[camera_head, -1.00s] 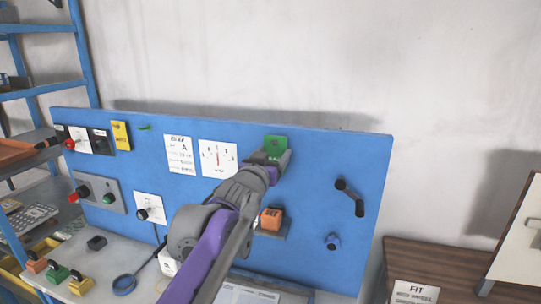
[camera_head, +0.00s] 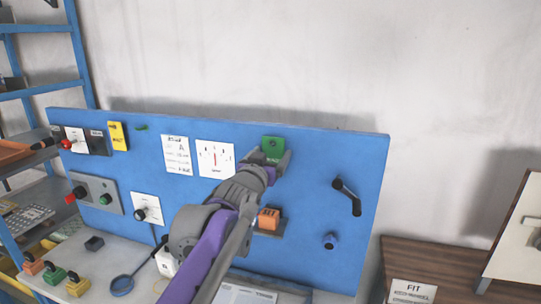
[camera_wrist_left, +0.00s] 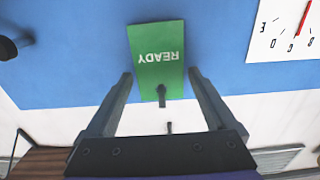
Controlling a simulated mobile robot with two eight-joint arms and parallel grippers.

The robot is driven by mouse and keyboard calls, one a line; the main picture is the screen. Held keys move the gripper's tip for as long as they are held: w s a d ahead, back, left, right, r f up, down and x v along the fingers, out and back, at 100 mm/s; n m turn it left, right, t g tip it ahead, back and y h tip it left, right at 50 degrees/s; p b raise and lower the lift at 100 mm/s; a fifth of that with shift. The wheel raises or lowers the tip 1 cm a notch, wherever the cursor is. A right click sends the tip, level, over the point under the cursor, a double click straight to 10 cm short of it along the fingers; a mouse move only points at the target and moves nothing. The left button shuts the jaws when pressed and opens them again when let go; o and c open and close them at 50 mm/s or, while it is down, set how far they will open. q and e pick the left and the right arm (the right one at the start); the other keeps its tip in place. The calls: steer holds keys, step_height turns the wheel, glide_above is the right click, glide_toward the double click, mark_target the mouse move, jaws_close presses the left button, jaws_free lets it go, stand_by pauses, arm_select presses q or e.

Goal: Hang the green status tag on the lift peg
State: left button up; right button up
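The green status tag (camera_head: 273,156) lies against the upper part of the blue panel, and its word READY reads upside down in the left wrist view (camera_wrist_left: 153,40). A short dark peg (camera_wrist_left: 161,92) sticks out through the tag near its upper end, so the tag appears to hang on it. My left gripper (camera_head: 270,162) is in front of the tag. In the left wrist view its two fingers (camera_wrist_left: 163,82) stand wide apart on either side of the tag's peg end, with gaps between them and the tag. My right gripper is out of view.
The blue panel (camera_head: 330,220) also carries a dial card (camera_head: 215,158), a yellow tag (camera_head: 118,136), a black handle (camera_head: 347,196), a blue knob (camera_head: 329,241) and an orange block (camera_head: 268,218) on a small shelf. A wooden table (camera_head: 450,262) stands at the right.

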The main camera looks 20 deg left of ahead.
arm_select(q)
steer(key=shift+o, duration=0.4)
steer(key=shift+s, duration=0.5)
steer(key=s+b, duration=0.2)
steer(key=s, duration=0.8)
steer(key=s+a+f+n+g+y, duration=0.1)
steer(key=s+f+g, duration=0.3)
steer(key=f, duration=0.8)
steer(key=s+a+f+g+y, duration=0.1)
steer(key=s+a+f+g, duration=0.15)
steer(key=s+f, duration=0.7)
steer(key=s+d+f+g, duration=0.1)
steer(key=s+f+g, duration=0.2)
steer(key=s+f, duration=0.3)
steer(key=s+d+f+g+h, duration=0.1)
steer(key=s+f, duration=0.5)
steer(key=f, duration=0.7)
steer(key=shift+d+f+m+g, duration=0.25)
steer(key=shift+d+g, duration=0.3)
steer(key=shift+g, duration=0.4)
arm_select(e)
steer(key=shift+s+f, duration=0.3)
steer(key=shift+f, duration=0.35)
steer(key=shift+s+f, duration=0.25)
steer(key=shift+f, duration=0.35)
arm_select(q)
steer(key=shift+r, duration=0.1)
